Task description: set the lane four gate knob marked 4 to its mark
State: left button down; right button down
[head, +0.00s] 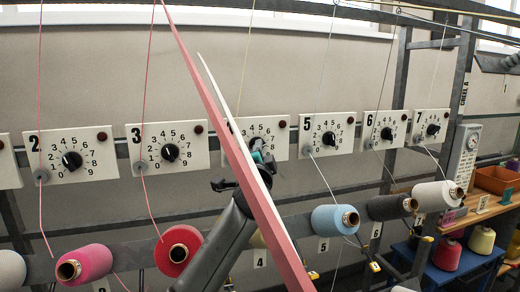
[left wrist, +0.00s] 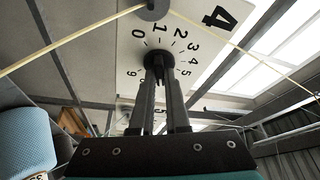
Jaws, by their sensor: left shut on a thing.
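The lane four dial plate (head: 282,135) is white with a ring of numbers, partly hidden in the head view by a slanting pink and white strip. In the left wrist view the plate (left wrist: 200,40) shows a large 4 and the dial numbers. Its dark knob (left wrist: 158,60) sits at the dial's centre. My left gripper (head: 262,162) is at this knob. In the left wrist view its two fingers (left wrist: 160,80) reach up to the knob and are shut on it. The knob's pointer and the mark cannot be made out. My right gripper is in neither view.
Similar dials 2 (head: 72,158), 3 (head: 169,150), 5 (head: 328,136), 6 (head: 387,131) and 7 (head: 432,128) flank it. A pink and white strip (head: 235,140) crosses the foreground. Yarn cones, among them a blue one (head: 332,220), stand below. Thin yarns hang between.

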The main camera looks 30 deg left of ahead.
pick_arm(q)
jog(key=shift+m+g, duration=0.3)
jog(key=shift+m, duration=0.3)
jog(key=c, duration=0.9)
grip_release()
jog(key=b+v, duration=0.3)
jog(key=v, duration=1.2)
jog(key=shift+s, duration=0.15)
jog(key=shift+a, duration=0.1)
